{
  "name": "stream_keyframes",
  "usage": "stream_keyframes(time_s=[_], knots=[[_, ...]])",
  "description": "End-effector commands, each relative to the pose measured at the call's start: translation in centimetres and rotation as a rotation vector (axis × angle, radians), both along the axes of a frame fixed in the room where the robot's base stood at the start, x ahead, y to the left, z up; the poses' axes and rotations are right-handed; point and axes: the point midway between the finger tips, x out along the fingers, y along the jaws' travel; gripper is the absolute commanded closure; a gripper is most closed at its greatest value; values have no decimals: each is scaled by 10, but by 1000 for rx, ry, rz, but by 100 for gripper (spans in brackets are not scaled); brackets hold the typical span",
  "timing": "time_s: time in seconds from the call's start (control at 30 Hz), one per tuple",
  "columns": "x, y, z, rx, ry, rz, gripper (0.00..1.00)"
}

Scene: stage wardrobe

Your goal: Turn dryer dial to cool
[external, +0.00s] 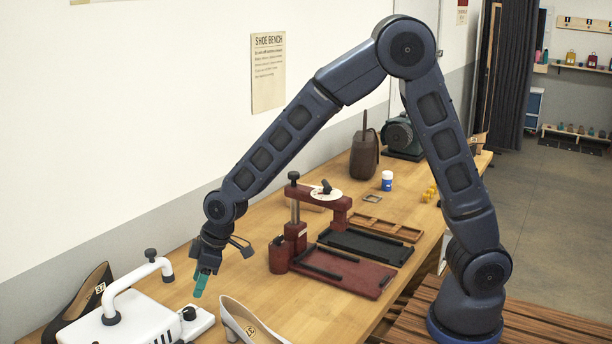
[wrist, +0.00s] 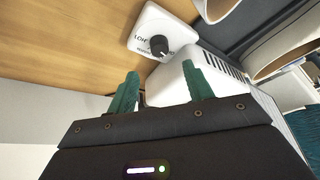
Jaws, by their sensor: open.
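The white dryer (external: 120,325) stands at the near left end of the bench, with a bent white tube on top. Its black dial (external: 188,313) sits on a small white control panel (external: 203,321) at the dryer's right side. In the wrist view the dial (wrist: 158,46) shows on the panel (wrist: 146,22) with partly readable lettering; I cannot tell its setting. My gripper (external: 200,284), with teal fingers, is open and empty, above and apart from the dial. In the wrist view the gripper (wrist: 160,72) has its fingers spread, with the dial just beyond the gap between them.
A pale shoe (external: 248,325) stands right of the panel, and a black shoe (external: 82,300) is behind the dryer. A dark red press (external: 296,235) and its red base plate (external: 345,272) stand farther along the wooden bench (external: 250,290). Bare bench lies between dryer and press.

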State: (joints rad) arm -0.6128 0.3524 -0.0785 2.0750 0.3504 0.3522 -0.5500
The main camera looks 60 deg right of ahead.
Motion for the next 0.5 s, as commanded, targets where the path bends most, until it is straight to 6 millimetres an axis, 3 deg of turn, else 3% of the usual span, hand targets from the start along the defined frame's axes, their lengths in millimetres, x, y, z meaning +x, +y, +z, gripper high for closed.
stream_keyframes(time_s=[0.2, 0.5], knots=[[9, 9, -33, -2, 3, -2, 49], [20, 19, -67, 0, 1, -1, 49]])
